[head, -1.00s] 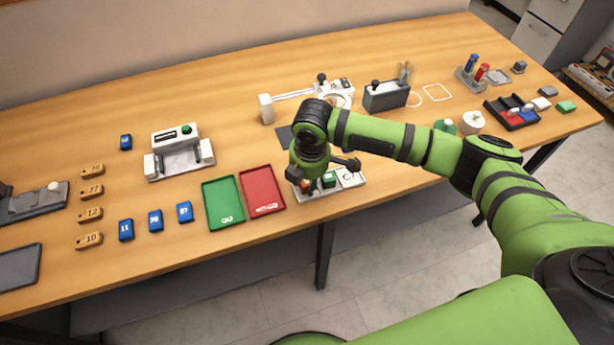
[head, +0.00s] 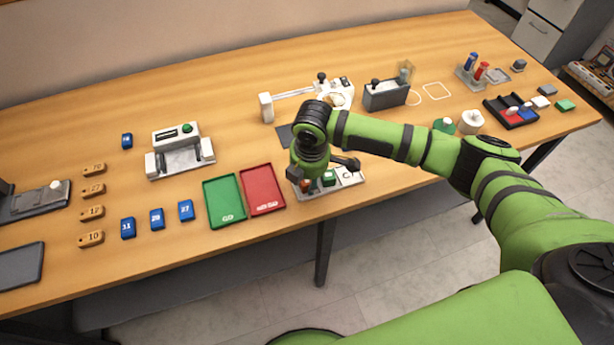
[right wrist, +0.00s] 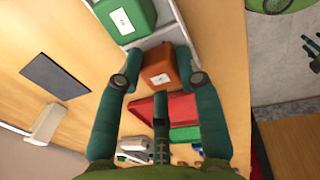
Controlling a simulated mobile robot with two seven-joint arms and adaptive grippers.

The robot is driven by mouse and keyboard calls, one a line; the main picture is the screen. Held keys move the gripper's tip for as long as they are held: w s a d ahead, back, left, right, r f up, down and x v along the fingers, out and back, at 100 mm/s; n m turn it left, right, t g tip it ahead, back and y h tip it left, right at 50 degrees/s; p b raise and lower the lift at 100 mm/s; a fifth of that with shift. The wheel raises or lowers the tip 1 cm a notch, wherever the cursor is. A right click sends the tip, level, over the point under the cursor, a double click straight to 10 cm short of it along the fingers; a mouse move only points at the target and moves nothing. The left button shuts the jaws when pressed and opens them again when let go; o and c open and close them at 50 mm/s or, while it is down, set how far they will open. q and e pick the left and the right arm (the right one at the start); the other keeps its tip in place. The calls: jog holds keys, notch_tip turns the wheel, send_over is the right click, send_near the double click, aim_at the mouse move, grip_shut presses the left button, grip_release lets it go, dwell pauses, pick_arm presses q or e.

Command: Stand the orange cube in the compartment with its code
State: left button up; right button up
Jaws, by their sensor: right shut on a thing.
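The orange cube (right wrist: 157,78) bears a small white label on its upper face, in the right wrist view. My right gripper (right wrist: 160,76) is shut on it, one finger on each side. In the head view the right gripper (head: 322,170) is over the left end of a white compartment tray (head: 350,179), and a little of the orange cube (head: 305,185) shows below it. A green cube (right wrist: 125,17) stands in the tray next to the orange cube. The code is too small to read. I cannot tell whether the orange cube touches the tray floor.
A red tray (head: 262,190) and a green tray (head: 223,200) lie just left of the white tray. The table's front edge is close. A dark plate and a white device (head: 266,107) stand behind. Blue number blocks (head: 157,219) stand farther left.

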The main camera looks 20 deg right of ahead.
jog(key=o, duration=1)
jog(key=shift+r, duration=0.1)
notch_tip(320, 180, up, 12)
jog(key=s, duration=0.1)
jog(key=shift+s, duration=0.25)
jog(key=shift+f, duration=0.2)
